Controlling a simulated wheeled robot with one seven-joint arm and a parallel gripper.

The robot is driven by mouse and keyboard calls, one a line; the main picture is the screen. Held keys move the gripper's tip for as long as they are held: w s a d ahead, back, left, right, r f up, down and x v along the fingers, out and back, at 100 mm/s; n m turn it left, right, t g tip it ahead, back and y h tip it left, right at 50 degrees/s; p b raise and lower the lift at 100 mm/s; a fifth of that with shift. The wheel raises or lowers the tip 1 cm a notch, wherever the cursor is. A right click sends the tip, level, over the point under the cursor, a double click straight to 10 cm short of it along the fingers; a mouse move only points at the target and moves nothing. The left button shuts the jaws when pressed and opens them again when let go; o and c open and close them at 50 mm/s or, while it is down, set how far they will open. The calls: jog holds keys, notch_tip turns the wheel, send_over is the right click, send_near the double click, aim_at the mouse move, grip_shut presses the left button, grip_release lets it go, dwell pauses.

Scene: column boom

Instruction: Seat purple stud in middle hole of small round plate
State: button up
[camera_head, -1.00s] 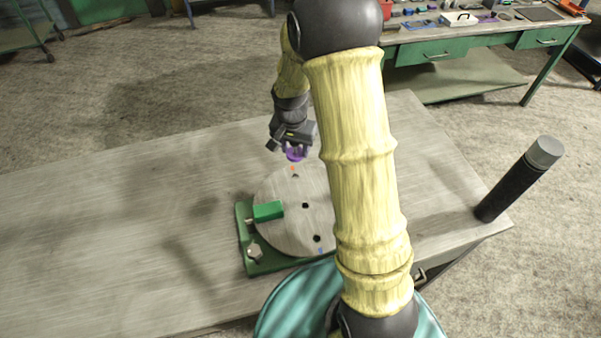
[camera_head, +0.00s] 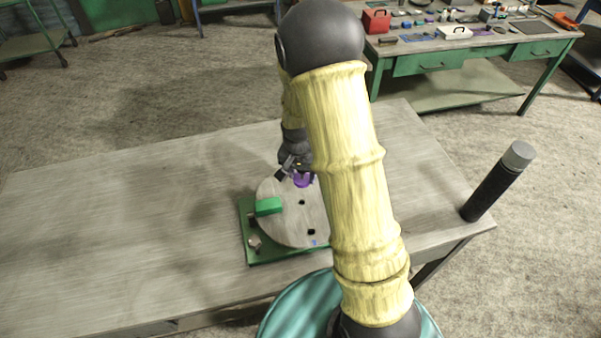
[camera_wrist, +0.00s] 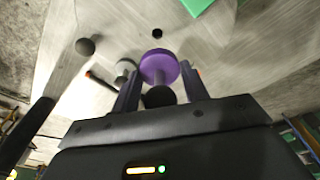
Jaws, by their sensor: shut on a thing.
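The purple stud (camera_head: 302,181) is held between the fingers of my gripper (camera_head: 298,174), over the far part of the small round plate (camera_head: 285,228). In the wrist view, the stud's purple head (camera_wrist: 160,66) shows between the two fingers of my gripper (camera_wrist: 160,88). The plate is pale grey and also fills much of the wrist view (camera_wrist: 60,85). Its middle hole (camera_head: 302,202) is dark and open, nearer the camera than the stud. Another dark hole (camera_head: 311,231) lies near the front edge. I cannot tell how high the stud is above the plate.
A green clamp block (camera_head: 268,206) lies over the plate's left side, on a green base (camera_head: 262,255). A black post (camera_head: 490,190) with a grey top stands at the table's right corner. The left of the table (camera_head: 120,230) is clear. A cluttered green workbench (camera_head: 440,62) stands behind.

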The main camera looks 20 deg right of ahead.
aim_at(302, 197)
jog(key=shift+s+d+f+b, duration=0.1)
jog(key=shift+f+b, duration=0.8)
jog(key=shift+f, duration=0.2)
jog(key=shift+a+f+b, duration=0.2)
jog(key=shift+f+b, duration=0.7)
jog(key=shift+f, duration=0.35)
jog(key=shift+s+d+f+b, duration=0.1)
jog(key=shift+f+b, duration=0.55)
jog(key=shift+f, duration=0.1)
jog(key=shift+f+b, duration=1.6)
jog(key=shift+f, duration=0.7)
jog(key=o, duration=0.7)
jog(key=shift+r, duration=0.1)
